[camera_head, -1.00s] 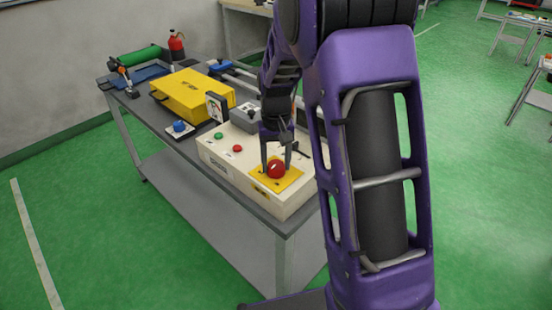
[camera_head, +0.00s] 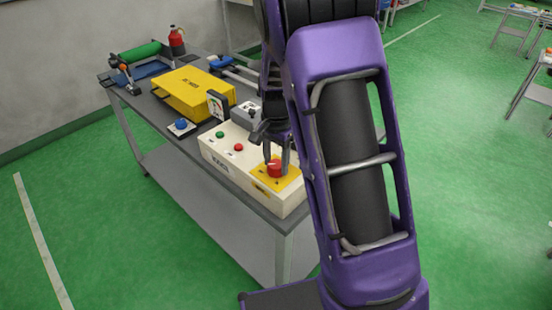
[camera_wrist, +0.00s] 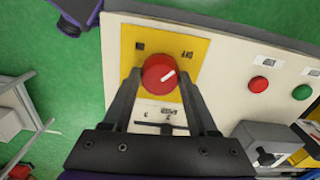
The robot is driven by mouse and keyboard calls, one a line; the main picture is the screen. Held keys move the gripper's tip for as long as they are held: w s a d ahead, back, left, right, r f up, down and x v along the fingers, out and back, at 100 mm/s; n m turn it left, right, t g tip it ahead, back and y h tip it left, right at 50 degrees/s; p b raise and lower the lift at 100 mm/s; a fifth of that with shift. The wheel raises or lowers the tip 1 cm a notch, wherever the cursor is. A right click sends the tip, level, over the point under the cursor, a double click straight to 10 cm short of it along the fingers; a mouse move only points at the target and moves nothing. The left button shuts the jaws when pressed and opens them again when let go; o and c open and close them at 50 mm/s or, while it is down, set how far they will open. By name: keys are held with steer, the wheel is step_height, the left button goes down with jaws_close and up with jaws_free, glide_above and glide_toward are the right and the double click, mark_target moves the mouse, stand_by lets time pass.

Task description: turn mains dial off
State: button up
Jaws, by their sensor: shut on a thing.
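The mains dial (camera_head: 275,169) is a red round knob on a yellow plate (camera_head: 262,183) at the near right end of a cream control box (camera_head: 222,160). My gripper (camera_head: 277,160) reaches down from above. In the wrist view its two dark fingers (camera_wrist: 160,82) stand on either side of the dial and are shut on it.
A green button (camera_head: 220,135) and a red button (camera_head: 239,147) sit on the same box. A blue knob (camera_head: 181,124), a yellow case (camera_head: 193,93) and a red bottle (camera_head: 177,41) stand on the grey bench (camera_head: 160,115). Green floor lies open around it.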

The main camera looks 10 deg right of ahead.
mark_target(276, 164)
steer(key=shift+m, duration=0.5)
steer(key=o, duration=1.4)
steer(key=shift+r, duration=0.1)
step_height(276, 164, up, 17)
steer(key=shift+r+p, duration=0.15)
steer(key=shift+p, duration=0.4)
